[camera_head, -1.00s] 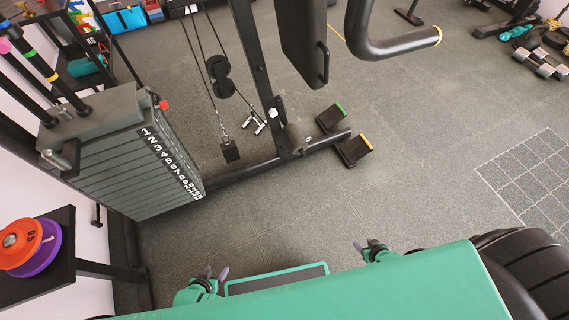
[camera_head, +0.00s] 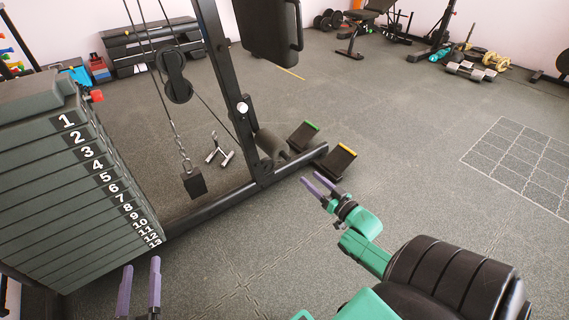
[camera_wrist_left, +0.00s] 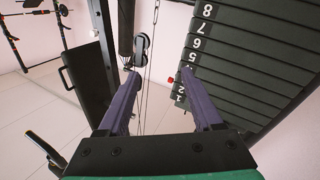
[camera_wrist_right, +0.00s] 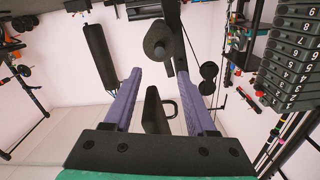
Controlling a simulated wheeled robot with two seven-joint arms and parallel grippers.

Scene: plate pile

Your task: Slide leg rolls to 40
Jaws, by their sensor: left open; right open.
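The cable machine's black upright (camera_head: 228,100) stands left of centre in the head view, with a pale round knob (camera_head: 242,107) on it. A dark roll (camera_head: 270,144) sits low beside the upright, partly hidden; I cannot read any number on it. In the right wrist view a dark foam-like roll (camera_wrist_right: 158,40) shows beyond my fingers. My right gripper (camera_head: 314,182) is open and empty, in front of the machine's foot and apart from it. My left gripper (camera_head: 140,280) is open and empty at the lower left, in front of the weight stack (camera_head: 85,185).
A cable with a black block (camera_head: 194,184) hangs between stack and upright. Two footrests, green-edged (camera_head: 303,136) and yellow-edged (camera_head: 336,161), sit on the machine's base. A bench (camera_head: 365,22) and dumbbells (camera_head: 470,71) stand far back.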

